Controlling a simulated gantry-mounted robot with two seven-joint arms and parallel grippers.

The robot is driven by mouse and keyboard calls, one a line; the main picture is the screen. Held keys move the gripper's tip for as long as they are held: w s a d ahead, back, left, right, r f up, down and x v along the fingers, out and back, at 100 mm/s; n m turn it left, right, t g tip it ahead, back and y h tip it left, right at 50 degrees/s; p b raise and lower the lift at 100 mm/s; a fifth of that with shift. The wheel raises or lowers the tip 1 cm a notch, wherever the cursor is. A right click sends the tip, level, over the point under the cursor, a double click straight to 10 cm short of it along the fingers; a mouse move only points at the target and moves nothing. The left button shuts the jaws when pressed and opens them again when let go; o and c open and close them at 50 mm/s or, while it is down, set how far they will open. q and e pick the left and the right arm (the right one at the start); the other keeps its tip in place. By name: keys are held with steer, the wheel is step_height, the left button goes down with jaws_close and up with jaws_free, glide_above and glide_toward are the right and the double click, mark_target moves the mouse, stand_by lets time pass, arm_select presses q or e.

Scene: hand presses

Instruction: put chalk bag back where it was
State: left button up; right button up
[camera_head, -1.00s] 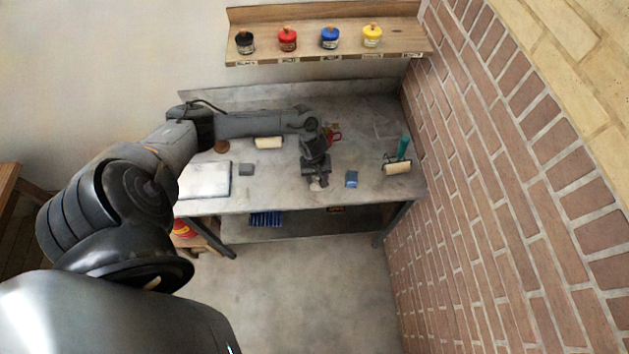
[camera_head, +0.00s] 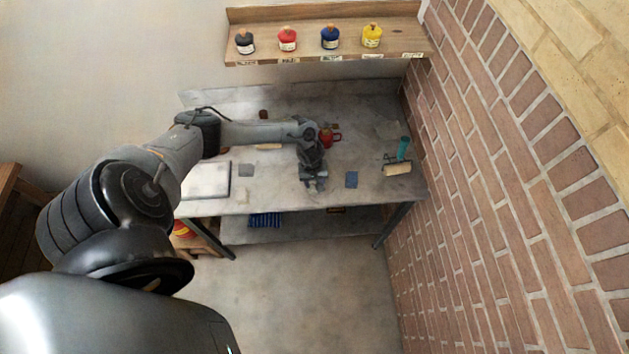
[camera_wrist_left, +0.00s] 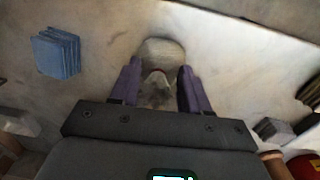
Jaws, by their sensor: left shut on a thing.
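My left gripper (camera_head: 313,185) is over the front middle of the grey worktable (camera_head: 270,195), near its front edge. In the left wrist view its two dark fingers (camera_wrist_left: 160,82) are closed on a pale, rounded bag (camera_wrist_left: 161,50), which looks like the chalk bag. A grey part and a thin red line show on the bag between the fingers. In the head view the gripper mostly hides the bag. I cannot tell whether the bag touches the tabletop. My right gripper is not in view.
A blue stack (camera_head: 351,180) lies just right of the gripper. A roller (camera_head: 397,169) with a teal handle (camera_head: 403,147) stands farther right, near the brick wall. A red mug (camera_head: 327,138) is behind.

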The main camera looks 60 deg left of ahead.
arm_select(q)
steer(key=o, duration=0.9)
steer(key=shift+o, duration=0.2)
